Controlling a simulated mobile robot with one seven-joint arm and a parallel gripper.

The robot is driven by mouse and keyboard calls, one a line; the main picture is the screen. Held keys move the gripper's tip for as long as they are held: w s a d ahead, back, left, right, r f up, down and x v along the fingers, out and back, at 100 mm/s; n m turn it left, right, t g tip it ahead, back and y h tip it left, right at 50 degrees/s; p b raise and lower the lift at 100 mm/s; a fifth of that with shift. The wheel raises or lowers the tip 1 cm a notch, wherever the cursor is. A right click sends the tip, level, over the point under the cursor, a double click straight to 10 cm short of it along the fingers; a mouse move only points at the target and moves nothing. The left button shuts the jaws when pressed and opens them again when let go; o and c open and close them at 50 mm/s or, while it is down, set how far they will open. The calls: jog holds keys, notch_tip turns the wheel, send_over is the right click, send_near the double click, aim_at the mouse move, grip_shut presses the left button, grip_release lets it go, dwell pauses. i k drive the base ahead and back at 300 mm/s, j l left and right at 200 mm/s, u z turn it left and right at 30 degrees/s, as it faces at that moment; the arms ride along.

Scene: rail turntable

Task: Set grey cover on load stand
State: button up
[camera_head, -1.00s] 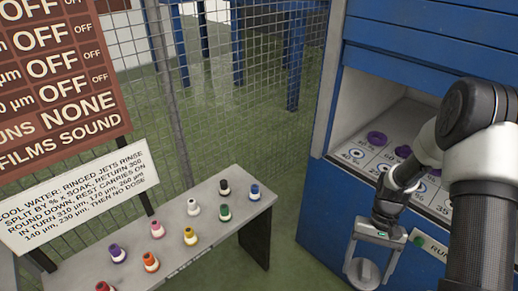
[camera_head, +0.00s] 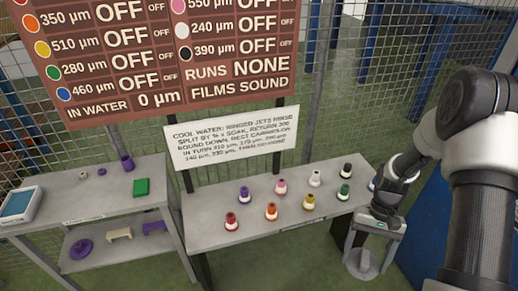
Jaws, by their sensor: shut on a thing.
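My gripper (camera_head: 366,247) is in the lower right of the head view, in front of the right end of the bench. It is shut on a round grey piece with a small raised middle, which looks like the grey cover (camera_head: 360,268). The cover hangs below the hand, clear of the bench, with green floor behind it. The fingers partly hide its upper edge. I cannot tell which thing in view is the load stand.
A grey bench (camera_head: 222,232) holds several bottles with coloured tops. The left table (camera_head: 105,200) holds a tablet (camera_head: 17,204), a green block (camera_head: 141,187) and a purple cylinder (camera_head: 127,162). Its lower shelf holds a purple ring (camera_head: 81,249). A brown board (camera_head: 160,60) and wire fence stand behind.

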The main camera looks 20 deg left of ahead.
aim_at(99, 195)
jog(key=j+u, duration=0.25)
jog(key=j, duration=0.2)
jog(key=k+j+u, duration=0.1)
jog(key=j+u, duration=0.2)
jog(key=j, duration=1.05)
jog(key=j+u, duration=0.15)
jog(key=j, duration=0.75)
jog(key=i+j, duration=0.3)
jog(key=j, duration=0.2)
jog(key=i, duration=0.25)
